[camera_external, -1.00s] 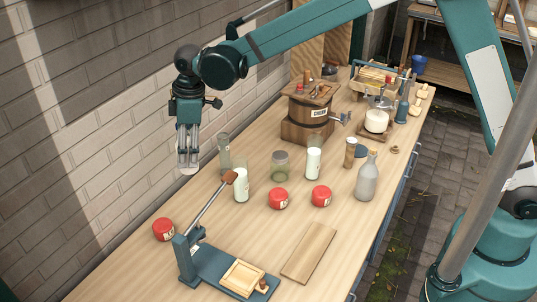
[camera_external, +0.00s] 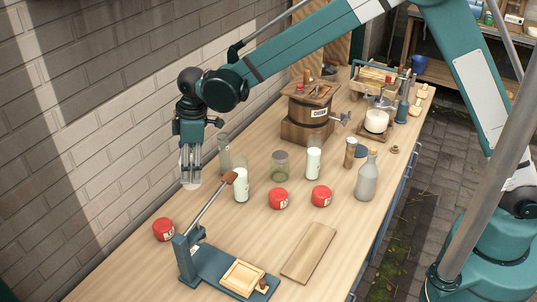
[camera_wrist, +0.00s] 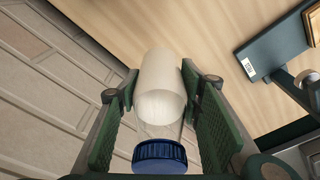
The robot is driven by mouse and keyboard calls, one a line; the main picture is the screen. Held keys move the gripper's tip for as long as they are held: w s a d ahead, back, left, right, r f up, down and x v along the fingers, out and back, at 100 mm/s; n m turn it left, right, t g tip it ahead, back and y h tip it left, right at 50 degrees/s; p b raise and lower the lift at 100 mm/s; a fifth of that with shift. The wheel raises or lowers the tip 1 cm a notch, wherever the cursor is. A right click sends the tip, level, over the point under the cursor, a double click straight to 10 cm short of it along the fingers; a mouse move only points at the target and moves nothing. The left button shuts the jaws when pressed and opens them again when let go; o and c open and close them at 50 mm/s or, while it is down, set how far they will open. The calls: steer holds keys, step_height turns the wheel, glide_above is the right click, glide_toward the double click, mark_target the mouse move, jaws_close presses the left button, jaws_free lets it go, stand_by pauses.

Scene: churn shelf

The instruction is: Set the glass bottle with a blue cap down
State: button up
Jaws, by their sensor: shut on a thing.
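My gripper (camera_external: 190,160) is near the brick wall, over the left part of the bench, and is shut on the glass bottle with a blue cap (camera_external: 191,182). In the wrist view the bottle (camera_wrist: 162,90) lies between the green finger pads, with its blue cap (camera_wrist: 160,155) nearest the camera and its whitish body pointing away. In the external view the fingers cover most of the bottle and the cap is hidden. The bottle's lower end appears close to the bench top (camera_external: 130,262); I cannot tell whether it touches.
A teal press with a lever (camera_external: 205,265) stands in front. A red tin (camera_external: 163,229) is nearby on the left. A clear glass bottle (camera_external: 224,152) and a half-filled bottle (camera_external: 241,185) stand to the right. A brick wall (camera_external: 70,130) runs behind.

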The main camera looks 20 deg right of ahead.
steer(key=shift+f, duration=2.3)
steer(key=shift+f, duration=0.15)
steer(key=shift+f, duration=1.75)
steer(key=shift+f, duration=0.1)
steer(key=o, duration=1.2)
steer(key=r, duration=0.4)
steer(key=d+r, duration=0.1)
steer(key=r, duration=0.3)
steer(key=d+r, duration=0.1)
steer(key=r, duration=0.3)
steer(key=shift+a, duration=0.1)
